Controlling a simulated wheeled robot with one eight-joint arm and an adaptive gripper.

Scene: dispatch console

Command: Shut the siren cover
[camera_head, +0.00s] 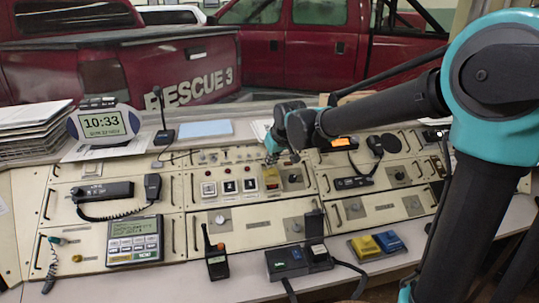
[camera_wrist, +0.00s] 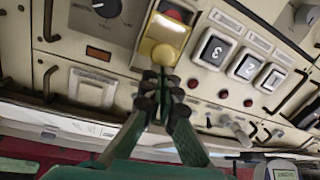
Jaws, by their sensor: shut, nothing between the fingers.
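The siren cover (camera_wrist: 160,51) is a small yellow part in the middle of the wrist view, with a dull red button (camera_wrist: 177,14) just beyond it. In the head view the yellow cover (camera_head: 272,184) sits on the sloped console, right of the numbered white buttons. I cannot tell how far the cover is tilted. My gripper (camera_wrist: 160,78) is shut and empty, its fingertips close to the cover's near edge in the wrist view. Whether they touch it is unclear. In the head view my gripper (camera_head: 282,156) is just above and behind the cover, its tips partly hard to make out.
Numbered buttons (camera_wrist: 216,49) lie beside the cover, and a rotary knob (camera_wrist: 106,8) is on the other side. A handset (camera_head: 375,146) and an orange-display unit (camera_head: 339,144) are to the right. A radio (camera_head: 215,258) stands at the console's front.

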